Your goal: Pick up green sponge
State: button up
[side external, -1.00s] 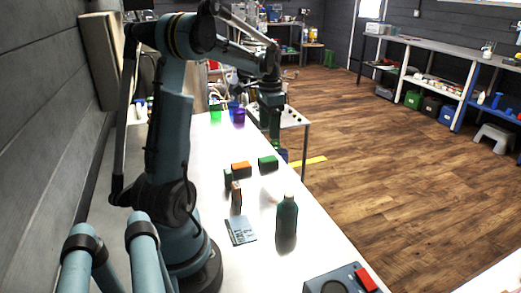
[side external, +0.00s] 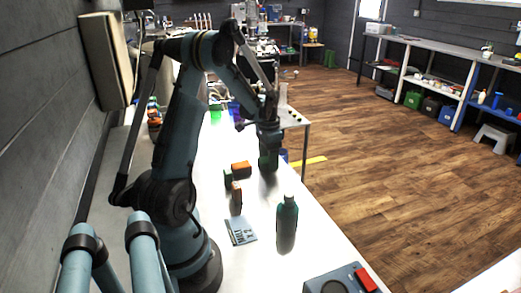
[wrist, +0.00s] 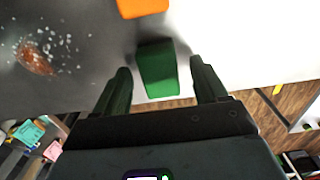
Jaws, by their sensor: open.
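The green sponge (wrist: 158,70) is a dark green block in the wrist view. It lies on the white table between the two fingers of my gripper (wrist: 160,67), with gaps on both sides. The fingers are open. In the side external view my gripper (side external: 268,152) points down over the spot where the green block lies. It largely hides the block there.
An orange block (side external: 241,169) lies just left of my gripper; it also shows in the wrist view (wrist: 142,7). A red-topped device (side external: 345,280) is at the front.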

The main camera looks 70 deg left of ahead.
jog(key=shift+f, duration=0.25)
jog(key=c, duration=1.1)
jog(key=shift+c, duration=0.2)
jog(key=shift+r, duration=0.45)
jog(key=r, duration=0.3)
jog(key=shift+d+r, duration=0.25)
jog(key=shift+r, duration=0.1)
jog(key=w+d+r, duration=0.2)
jog(key=d+r, duration=0.4)
jog(key=d, duration=0.4)
jog(key=shift+w+d+r, duration=0.2)
jog(key=shift+w+d, duration=0.2)
